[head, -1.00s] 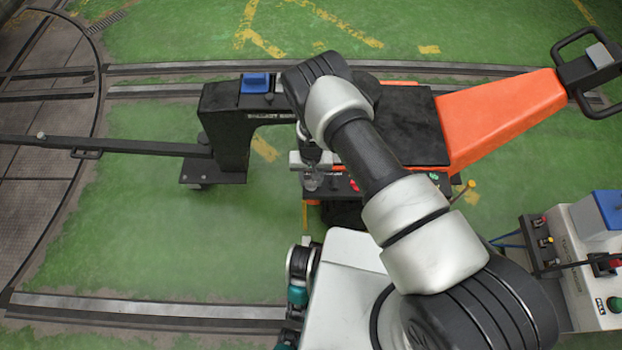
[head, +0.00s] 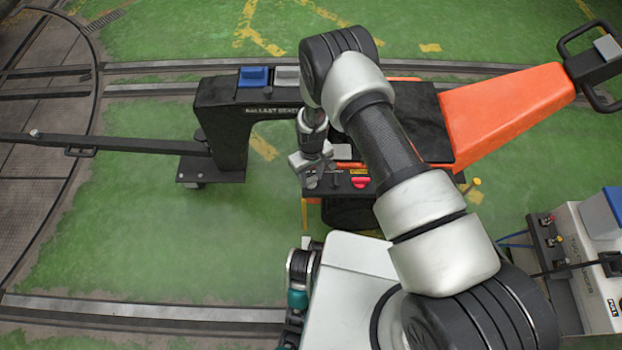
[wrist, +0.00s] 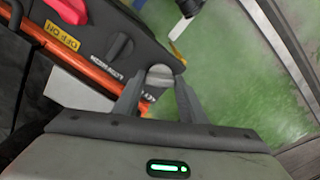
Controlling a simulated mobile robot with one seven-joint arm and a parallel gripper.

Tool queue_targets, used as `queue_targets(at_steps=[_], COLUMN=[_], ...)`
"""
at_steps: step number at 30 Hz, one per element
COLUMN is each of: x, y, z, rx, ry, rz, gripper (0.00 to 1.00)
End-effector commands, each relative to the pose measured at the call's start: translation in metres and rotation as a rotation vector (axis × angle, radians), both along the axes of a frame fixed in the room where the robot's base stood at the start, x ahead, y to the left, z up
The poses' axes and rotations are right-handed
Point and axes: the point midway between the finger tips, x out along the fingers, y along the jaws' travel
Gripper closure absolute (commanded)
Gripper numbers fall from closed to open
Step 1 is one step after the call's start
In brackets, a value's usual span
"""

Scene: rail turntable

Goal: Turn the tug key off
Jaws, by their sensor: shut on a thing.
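The tug's dark control panel (head: 345,184) is on the near side of the orange tug (head: 505,110). In the wrist view, a small round grey piece, seemingly the tug key (wrist: 160,75), is at the end of the panel (wrist: 95,30). My gripper (wrist: 160,86) is shut on it, one finger on each side. In the head view, my gripper (head: 312,178) is at the panel's left end, and the key cannot be made out there.
A black ballast stand (head: 225,120) with a blue block (head: 253,77) and a grey block (head: 286,76) stands left of the tug. A long dark bar (head: 110,143) runs left from it. A white control box (head: 592,262) is at the right. Green floor lies clear at front left.

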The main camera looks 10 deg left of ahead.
Motion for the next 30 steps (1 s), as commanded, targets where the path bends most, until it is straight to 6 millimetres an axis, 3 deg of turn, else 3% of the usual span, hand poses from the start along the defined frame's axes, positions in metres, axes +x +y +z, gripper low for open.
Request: queue_targets(at_steps=[30], x=[0.0012], y=[0.0012], z=[-0.0008], rx=[0.002], ry=[-0.004], rz=[0.896], gripper=[0.85])
